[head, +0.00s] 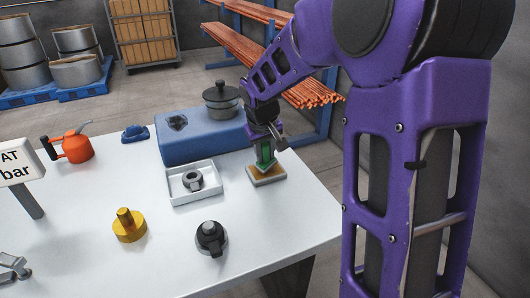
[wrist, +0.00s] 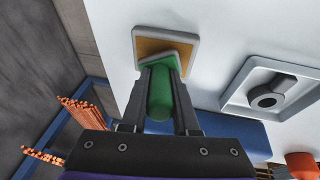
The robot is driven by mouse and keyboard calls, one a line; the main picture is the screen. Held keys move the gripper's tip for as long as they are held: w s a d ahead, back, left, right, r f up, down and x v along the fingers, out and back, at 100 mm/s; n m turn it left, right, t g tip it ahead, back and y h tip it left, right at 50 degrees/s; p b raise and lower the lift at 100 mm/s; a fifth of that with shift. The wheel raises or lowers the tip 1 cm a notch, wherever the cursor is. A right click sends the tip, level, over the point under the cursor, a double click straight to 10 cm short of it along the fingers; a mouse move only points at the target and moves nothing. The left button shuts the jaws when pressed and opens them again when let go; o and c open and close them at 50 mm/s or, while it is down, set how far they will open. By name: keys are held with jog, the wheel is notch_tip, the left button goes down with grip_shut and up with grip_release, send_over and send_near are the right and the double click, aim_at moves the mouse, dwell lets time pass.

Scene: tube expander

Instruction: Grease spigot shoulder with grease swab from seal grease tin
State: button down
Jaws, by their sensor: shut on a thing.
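My gripper (head: 266,137) points down at the right end of the white table, shut on a green grease swab (head: 265,155). The wrist view shows the green swab (wrist: 161,98) between the two dark fingers of my gripper (wrist: 161,80). The swab's lower end is at the shallow, square seal grease tin (head: 268,181), with a pale rim and amber filling; it also shows in the wrist view (wrist: 187,42). I cannot tell how deep the swab's tip sits. A yellow round piece with an upright stub (head: 128,228) stands front left; I cannot tell whether it is the spigot.
A white tray (head: 178,201) with a grey ring (head: 193,180) lies left of the tin. A blue block (head: 195,148) with a lidded grey pot (head: 221,102) stands behind. A black-and-grey part (head: 211,238) stands in front. A red oil can (head: 76,148) is far left.

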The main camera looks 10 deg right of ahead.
jog(key=shift+r+p, duration=2.4)
jog(key=shift+r, duration=1.05)
jog(key=shift+s, duration=0.1)
